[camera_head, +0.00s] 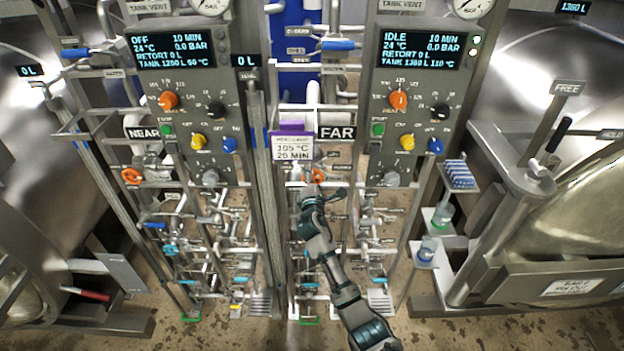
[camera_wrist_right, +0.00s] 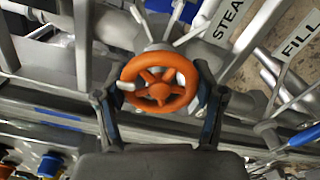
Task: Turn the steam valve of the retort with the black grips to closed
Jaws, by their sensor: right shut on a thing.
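The orange steam handwheel (camera_head: 318,175) is on the pipework under the FAR label, in the middle of the head view. In the right wrist view the wheel (camera_wrist_right: 160,91) faces me, with a label partly reading "STEA" (camera_wrist_right: 228,18) beside it. My right gripper (camera_head: 312,188) reaches up to this wheel, and its fingers in the right wrist view (camera_wrist_right: 160,105) are shut on the rim from both sides. A black grip (camera_head: 565,127) is on a lever of the right-hand retort. My left gripper is not in view.
Another orange wheel (camera_head: 131,176) is by the NEAR label (camera_head: 143,133). A red grip (camera_head: 92,295) is at the left retort. Two panels (camera_head: 190,90) (camera_head: 420,90) stand above dense pipes.

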